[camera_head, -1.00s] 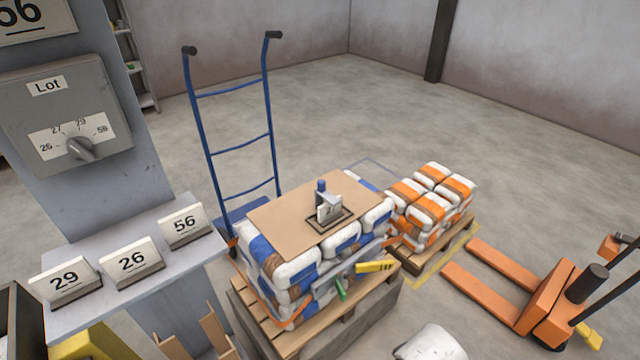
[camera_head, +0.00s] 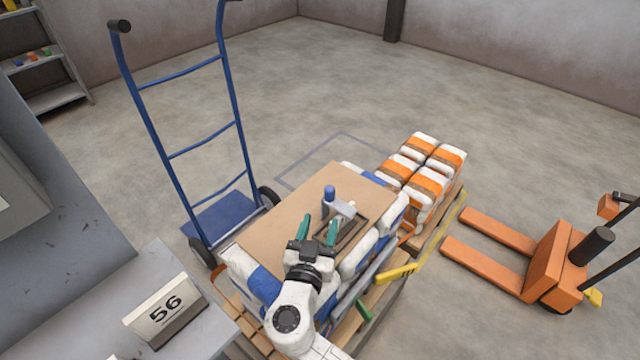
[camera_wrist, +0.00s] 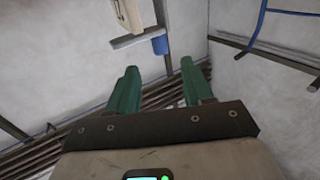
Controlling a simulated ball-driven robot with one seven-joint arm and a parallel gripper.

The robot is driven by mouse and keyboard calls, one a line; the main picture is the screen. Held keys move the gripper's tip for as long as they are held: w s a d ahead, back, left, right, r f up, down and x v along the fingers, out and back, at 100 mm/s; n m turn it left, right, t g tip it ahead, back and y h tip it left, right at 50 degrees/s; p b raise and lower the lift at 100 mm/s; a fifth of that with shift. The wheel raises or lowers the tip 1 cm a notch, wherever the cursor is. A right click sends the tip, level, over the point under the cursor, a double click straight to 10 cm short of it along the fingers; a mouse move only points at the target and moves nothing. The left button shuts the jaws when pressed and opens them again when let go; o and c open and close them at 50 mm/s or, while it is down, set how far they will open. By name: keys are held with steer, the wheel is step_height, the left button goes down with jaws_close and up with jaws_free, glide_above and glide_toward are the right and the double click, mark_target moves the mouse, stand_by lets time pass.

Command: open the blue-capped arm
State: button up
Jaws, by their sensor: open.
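The blue cap (camera_head: 329,192) stands upright on a small grey-white fitting (camera_head: 344,208) with a dark frame, on the brown sheet topping the stacked sacks. In the wrist view a blue cylinder, apparently this cap (camera_wrist: 160,45), sits at the end of a grey bar (camera_wrist: 140,37), beyond the gap between my fingers. My gripper (camera_head: 318,230) has green fingers spread open and empty, on the near side of the fitting in the head view. It also shows in the wrist view (camera_wrist: 159,88). My fingers overlap part of the fitting; contact cannot be told.
The brown sheet (camera_head: 285,212) covers the sack stack. A yellow-ended piece (camera_head: 397,273) and a green one (camera_head: 364,311) project at its near side. A blue hand truck (camera_head: 205,140) stands behind left. Orange-banded sacks (camera_head: 425,180) and an orange pallet jack (camera_head: 550,265) are right. Open floor lies behind.

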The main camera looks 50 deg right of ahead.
mark_target(328, 196)
steer(key=p+x, duration=0.2)
steer(key=x, duration=0.8)
steer(key=shift+w+d, duration=0.15)
steer(key=shift+d, duration=0.2)
jaws_close()
